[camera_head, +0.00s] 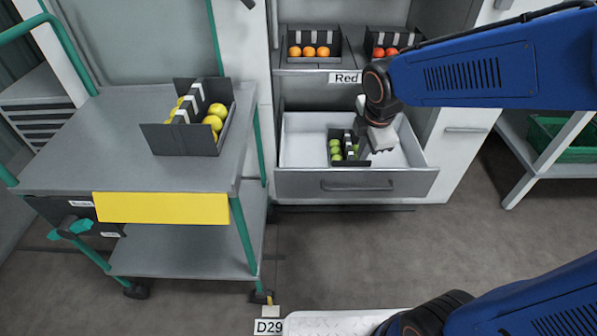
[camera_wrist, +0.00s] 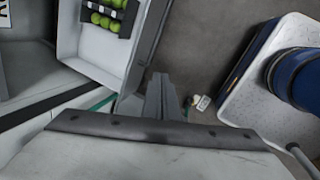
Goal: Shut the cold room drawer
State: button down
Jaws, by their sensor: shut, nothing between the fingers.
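The cold room drawer (camera_head: 357,185) is pulled out from the white cabinet, with a grey front and a bar handle (camera_head: 357,187). A dark box (camera_head: 350,134) of green tomatoes sits inside it. The drawer also shows at the top of the wrist view (camera_wrist: 78,42), its front edge running down to my fingers. My gripper (camera_head: 370,152) is shut and empty, pointing down by the right half of the drawer in the head view. In the wrist view my fingers (camera_wrist: 163,98) are close to the drawer front's near corner. I cannot tell whether they touch it.
A shelf above the drawer holds boxes of orange (camera_head: 315,42) and red tomatoes (camera_head: 385,42). A grey cart (camera_head: 110,150) with green posts stands left, bearing a box (camera_head: 180,138) of yellow tomatoes. A table with a green crate (camera_head: 560,138) stands right. The floor before the drawer is clear.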

jog(key=w+a+f+n, duration=0.5)
jog(key=a+f+n, duration=0.1)
jog(key=a+n, duration=0.25)
jog(key=n, duration=0.7)
send_near(298, 171)
jog(key=s+f, duration=0.3)
jog(key=f, duration=0.4)
jog(key=w, duration=0.2)
jog(key=shift+w+d+f+g, duration=0.1)
jog(key=shift+w+f+g, duration=0.1)
jog(key=shift+w+g, duration=0.1)
jog(key=shift+w, duration=0.6)
